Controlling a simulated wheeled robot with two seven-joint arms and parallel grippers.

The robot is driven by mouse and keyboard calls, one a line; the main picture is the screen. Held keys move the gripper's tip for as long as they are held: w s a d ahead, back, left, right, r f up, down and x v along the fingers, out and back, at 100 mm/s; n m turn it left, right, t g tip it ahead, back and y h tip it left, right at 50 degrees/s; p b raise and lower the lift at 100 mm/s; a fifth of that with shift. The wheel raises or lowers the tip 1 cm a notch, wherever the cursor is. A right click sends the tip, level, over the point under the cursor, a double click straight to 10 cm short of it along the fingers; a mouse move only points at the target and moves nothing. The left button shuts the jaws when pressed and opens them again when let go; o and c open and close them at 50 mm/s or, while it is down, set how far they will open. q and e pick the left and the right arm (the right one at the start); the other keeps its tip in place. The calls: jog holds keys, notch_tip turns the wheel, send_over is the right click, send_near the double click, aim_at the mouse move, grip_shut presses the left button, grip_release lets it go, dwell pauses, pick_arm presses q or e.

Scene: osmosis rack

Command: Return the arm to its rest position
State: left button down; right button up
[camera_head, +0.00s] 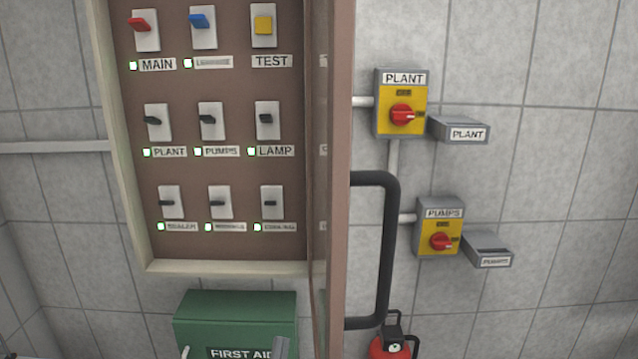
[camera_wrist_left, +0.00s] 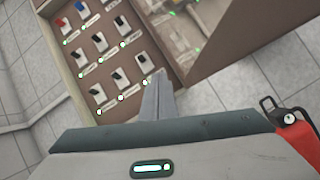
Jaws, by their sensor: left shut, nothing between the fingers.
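My left gripper (camera_head: 280,347) shows only as a grey tip at the bottom edge of the head view, in front of the green first aid box (camera_head: 235,310). In the left wrist view its fingers (camera_wrist_left: 156,97) are together with nothing between them, pointing toward the open switch cabinet. The rest of the left arm is mostly below the head view. My right gripper is in neither view.
The switch cabinet (camera_head: 200,266) holds rows of switches with green lights. Its open door (camera_head: 338,120) stands out toward me, with a black handle (camera_head: 386,250). Right of it are PLANT (camera_head: 386,122) and PUMPS (camera_head: 427,247) isolators and a red extinguisher (camera_wrist_left: 301,146).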

pick_arm(q)
notch_tip(320, 180, down, 29)
jog(key=w+d+m+g+h, duration=0.2)
jog(key=m+g, duration=0.4)
jog(key=m, duration=0.6)
jog(key=s+a+f+m+g+b, duration=0.1)
jog(key=s+f+m+g, duration=0.15)
jog(key=f, duration=0.55)
jog(key=s+a+f+m+g+y, duration=0.1)
jog(key=s+f+m+g, duration=0.15)
jog(key=f, duration=0.55)
jog(key=s+a+f+m+g+b, duration=0.15)
jog(key=s+f, duration=0.25)
jog(key=f, duration=0.4)
jog(key=s+a+f+m+g+y, duration=0.15)
jog(key=s+a+f+m, duration=0.25)
jog(key=s+f, duration=0.45)
jog(key=s+a+f+m+g+y, duration=0.1)
jog(key=s+a+f+m+g, duration=0.25)
jog(key=s+f, duration=0.55)
jog(key=s+a+f+m+g+y, duration=0.1)
jog(key=s+a+f, duration=0.4)
jog(key=s, duration=0.5)
jog(key=s+a+f+m+g+y, duration=0.1)
jog(key=s+a+f+m+g, duration=0.3)
jog(key=s, duration=0.7)
jog(key=shift+a+f, duration=0.55)
